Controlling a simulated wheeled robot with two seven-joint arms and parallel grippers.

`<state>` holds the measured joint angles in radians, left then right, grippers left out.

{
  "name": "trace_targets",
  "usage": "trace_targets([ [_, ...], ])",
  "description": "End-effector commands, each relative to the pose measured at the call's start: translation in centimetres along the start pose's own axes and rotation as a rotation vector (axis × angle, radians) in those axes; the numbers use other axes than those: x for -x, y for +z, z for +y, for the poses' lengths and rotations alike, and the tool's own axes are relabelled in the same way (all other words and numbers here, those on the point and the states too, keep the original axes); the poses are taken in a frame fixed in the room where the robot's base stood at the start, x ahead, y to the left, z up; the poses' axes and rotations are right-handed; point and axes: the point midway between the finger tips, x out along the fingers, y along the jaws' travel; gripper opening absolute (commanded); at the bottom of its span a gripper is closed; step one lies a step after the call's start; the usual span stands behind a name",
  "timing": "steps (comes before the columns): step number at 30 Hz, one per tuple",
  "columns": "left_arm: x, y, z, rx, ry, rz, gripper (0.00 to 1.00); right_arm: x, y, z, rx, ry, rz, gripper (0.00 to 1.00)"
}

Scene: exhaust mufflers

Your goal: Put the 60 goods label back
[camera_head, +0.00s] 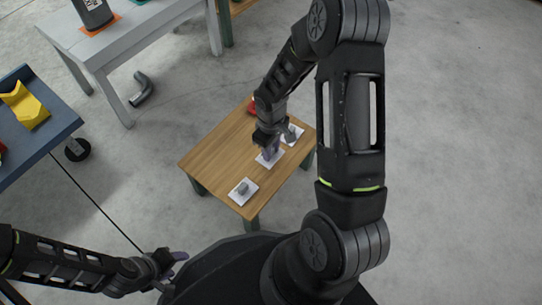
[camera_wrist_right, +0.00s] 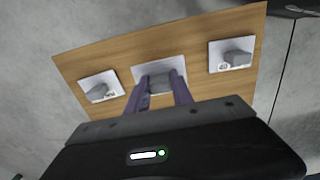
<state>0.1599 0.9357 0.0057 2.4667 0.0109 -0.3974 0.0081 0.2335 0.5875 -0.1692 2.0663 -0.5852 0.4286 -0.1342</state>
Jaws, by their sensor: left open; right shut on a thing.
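Three white label cards, each with a grey grip block, are at the small wooden table (camera_head: 208,160). One label (camera_head: 242,191) lies toward the near edge and another (camera_head: 293,135) toward the far right. My right gripper (camera_head: 267,148) is shut on the grey block of the middle label (camera_head: 270,158), which also shows between the fingers in the right wrist view (camera_wrist_right: 146,75). I cannot tell whether this label touches the tabletop. The print is too small to read, so I cannot tell which label is the 60 one. My left gripper (camera_head: 172,262) is open and empty, low at the left, away from the table.
A red object (camera_head: 252,106) is at the table's far edge, partly hidden by my right arm. A blue cart (camera_head: 50,135) with a yellow holder (camera_head: 25,105) stands left. A grey table (camera_head: 130,38) bears a dark canister (camera_head: 92,12). A bent pipe (camera_head: 142,90) lies on the floor.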

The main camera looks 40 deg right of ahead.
Motion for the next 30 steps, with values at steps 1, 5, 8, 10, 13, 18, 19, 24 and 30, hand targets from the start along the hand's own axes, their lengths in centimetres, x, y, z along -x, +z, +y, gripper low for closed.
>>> trace_targets([
  [1,0.0,0.0,0.0,0.000,0.000,0.000,0.51,-0.1,0.0,0.0,0.000,0.000,0.000,0.00],
  [5,-0.8,0.0,-0.3,0.000,0.000,0.003,0.51,-1.5,0.1,0.0,0.000,-0.001,-0.003,0.00],
  [8,-1.6,-0.1,-0.5,0.001,0.000,0.006,0.51,-3.0,0.1,0.0,0.000,0.000,-0.002,0.00],
  [10,-1.9,-0.1,-0.6,0.001,0.000,0.008,0.51,-3.7,0.0,0.0,0.000,0.000,-0.001,0.00],
  [13,-1.8,-0.2,-0.6,0.001,0.001,0.008,0.51,-3.8,0.0,0.0,-0.001,0.000,0.000,0.00],
  [18,-1.7,-0.2,-0.6,0.001,0.001,0.008,0.51,-3.7,0.0,0.0,0.000,0.000,0.000,0.00],
  [19,-1.8,-0.2,-0.6,0.001,0.001,0.008,0.51,-3.7,0.0,0.0,0.000,0.000,0.000,0.00],
  [24,-1.9,-0.2,-0.6,0.002,0.001,0.008,0.51,-4.0,0.0,0.0,0.000,0.000,0.000,0.31],
  [30,-1.9,-0.2,-0.6,0.001,0.001,0.008,0.51,-4.0,0.0,0.0,0.000,0.000,0.000,0.47],
])
